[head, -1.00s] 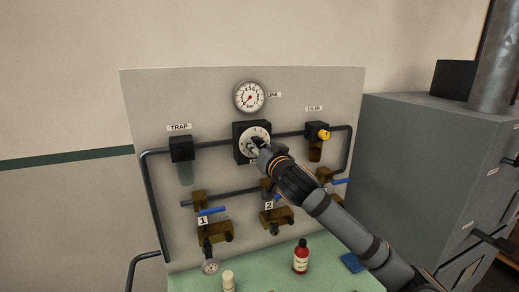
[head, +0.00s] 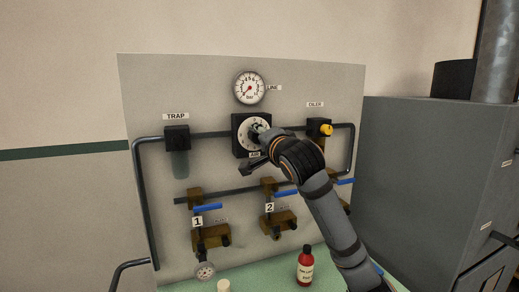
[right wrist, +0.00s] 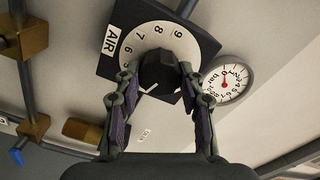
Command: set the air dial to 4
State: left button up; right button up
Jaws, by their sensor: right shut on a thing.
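The air dial (head: 240,135) is a black square block with a white numbered face on the panel, under the gauge. It also shows in the right wrist view (right wrist: 150,38), where 6, 7, 8 and 9 are readable beside the AIR label. My right gripper (head: 258,131) is shut on the dial's black knob, one finger on each side of the knob (right wrist: 158,72) in the right wrist view. A white line on the knob points down and left there; the number it meets is hidden by the finger. My left gripper is not in view.
Blue-handled valves 1 and 2 sit below. A red bottle (head: 305,266) stands on the green surface; a grey cabinet (head: 430,180) is at right.

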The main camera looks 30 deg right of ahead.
jog(key=shift+m+b, duration=0.9)
jog(key=shift+m, duration=0.1)
jog(key=o, duration=1.2)
jog(key=v, duration=0.7)
jog(key=shift+s, duration=0.25)
